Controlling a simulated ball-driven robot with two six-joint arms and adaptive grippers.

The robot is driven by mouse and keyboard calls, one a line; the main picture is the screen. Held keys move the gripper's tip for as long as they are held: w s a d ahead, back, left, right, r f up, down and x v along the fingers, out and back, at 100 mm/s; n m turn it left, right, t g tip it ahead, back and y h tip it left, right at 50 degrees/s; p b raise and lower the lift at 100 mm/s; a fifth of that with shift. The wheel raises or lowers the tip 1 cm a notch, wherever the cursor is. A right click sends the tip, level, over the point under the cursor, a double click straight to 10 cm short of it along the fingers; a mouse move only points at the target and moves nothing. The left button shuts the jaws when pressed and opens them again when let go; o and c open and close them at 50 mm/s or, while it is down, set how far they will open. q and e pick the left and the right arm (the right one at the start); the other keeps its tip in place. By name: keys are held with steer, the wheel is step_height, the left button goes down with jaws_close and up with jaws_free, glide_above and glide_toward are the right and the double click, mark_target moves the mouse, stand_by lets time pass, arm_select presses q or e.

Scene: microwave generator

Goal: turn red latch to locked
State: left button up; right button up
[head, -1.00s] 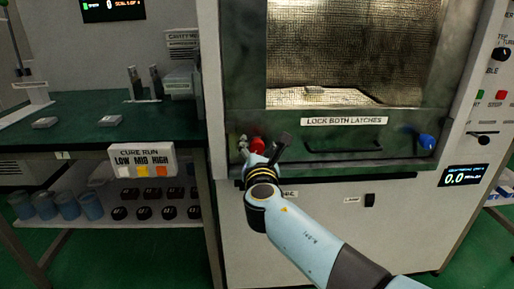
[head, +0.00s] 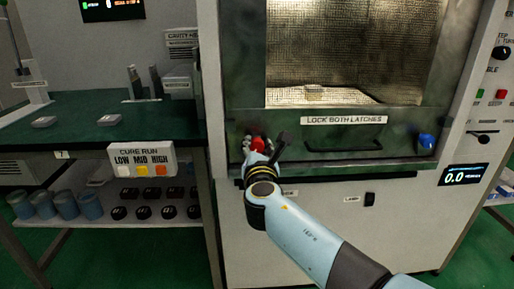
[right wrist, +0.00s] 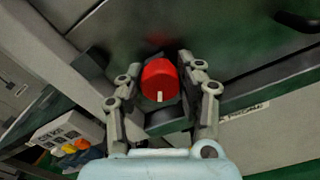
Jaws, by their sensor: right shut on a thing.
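The red latch (head: 258,144) is a round red knob at the lower left of the microwave door (head: 235,122). In the right wrist view the red latch (right wrist: 160,80) sits between my fingers, with a white mark on its face pointing down in that picture. My right gripper (right wrist: 157,88) is shut on the red latch. In the head view my right gripper (head: 264,152) partly hides the knob. The blue latch (head: 426,142) is at the door's lower right, apart from my gripper. My left gripper is in neither view.
A dark door handle (head: 345,145) runs between the latches under the "LOCK BOTH LATCHES" label (head: 344,120). To the left stands a green-topped bench (head: 90,120) with a cure run button box (head: 142,160). Blue cups and dark pieces sit on its lower shelf.

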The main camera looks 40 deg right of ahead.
steer(key=m+b, duration=0.2)
steer(key=shift+f+m, duration=0.25)
steer(key=shift+m, duration=0.05)
steer(key=m+b, duration=0.3)
steer(key=m, duration=0.1)
steer(key=shift+b, duration=0.35)
steer(key=m+b, duration=0.2)
steer(key=m, duration=0.2)
steer(key=shift+b, duration=0.3)
steer(key=m+b, duration=0.2)
steer(key=m, duration=0.1)
steer(key=shift+m, duration=0.3)
steer(key=shift+f+m+b, duration=0.1)
steer(key=shift+m+b, duration=0.3)
steer(key=shift+b, duration=0.1)
steer(key=shift+m, duration=0.3)
steer(key=shift+m+b, duration=0.6)
steer(key=shift+m, duration=0.4)
steer(key=shift+b, duration=0.3)
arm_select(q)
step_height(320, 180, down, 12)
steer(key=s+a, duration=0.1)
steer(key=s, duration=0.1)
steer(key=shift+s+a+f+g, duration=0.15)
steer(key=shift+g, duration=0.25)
